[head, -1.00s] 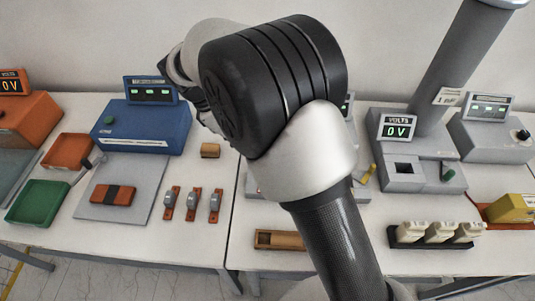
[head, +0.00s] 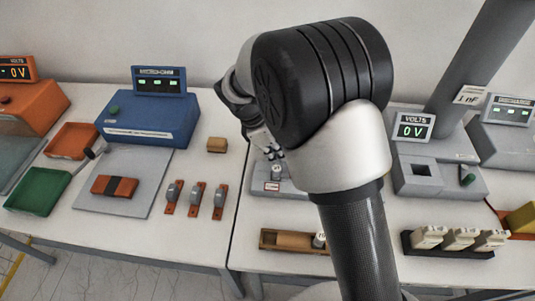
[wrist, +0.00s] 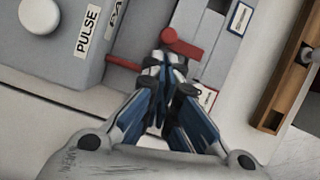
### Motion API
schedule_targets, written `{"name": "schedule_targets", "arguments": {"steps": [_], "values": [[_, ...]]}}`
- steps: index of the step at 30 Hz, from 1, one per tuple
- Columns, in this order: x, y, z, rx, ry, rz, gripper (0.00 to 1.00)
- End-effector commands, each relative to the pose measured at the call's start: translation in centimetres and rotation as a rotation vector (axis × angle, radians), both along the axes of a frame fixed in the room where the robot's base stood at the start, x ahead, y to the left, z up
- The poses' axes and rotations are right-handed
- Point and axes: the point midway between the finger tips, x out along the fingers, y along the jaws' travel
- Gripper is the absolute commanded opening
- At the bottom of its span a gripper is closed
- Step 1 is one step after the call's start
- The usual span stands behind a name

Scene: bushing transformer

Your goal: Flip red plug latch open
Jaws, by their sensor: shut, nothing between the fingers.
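In the wrist view, a red latch (wrist: 182,44) with a rounded end sits on a grey housing (wrist: 210,40), just beyond my fingertips. My gripper (wrist: 168,62) is shut with its blue-sided fingers together and nothing between them. The tips are very close to the latch; I cannot tell whether they touch it. A thin red strip (wrist: 124,64) runs left from the fingertips towards a grey box. In the head view, my gripper (head: 268,148) is partly hidden by my arm, above a grey unit (head: 282,185) that is mostly covered by the arm.
A grey box marked PULSE (wrist: 60,35) with a white knob stands left of my gripper in the wrist view. A wooden tray (wrist: 290,70) lies at right. In the head view, three orange-and-grey switches (head: 196,199) stand left, and a volts unit (head: 438,175) stands right.

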Motion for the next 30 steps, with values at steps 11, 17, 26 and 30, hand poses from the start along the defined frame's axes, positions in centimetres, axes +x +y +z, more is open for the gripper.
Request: {"name": "schedule_targets", "arguments": {"steps": [11,17,26,30], "values": [[0.04,-0.20,0.08,0.000,-0.001,0.000,0.00],[0.16,-0.33,0.17,-0.001,0.000,-0.026,0.00],[0.39,-0.53,0.13,0.000,0.000,-0.074,0.00],[0.46,-0.63,0.14,0.000,0.000,-0.099,0.00]]}}
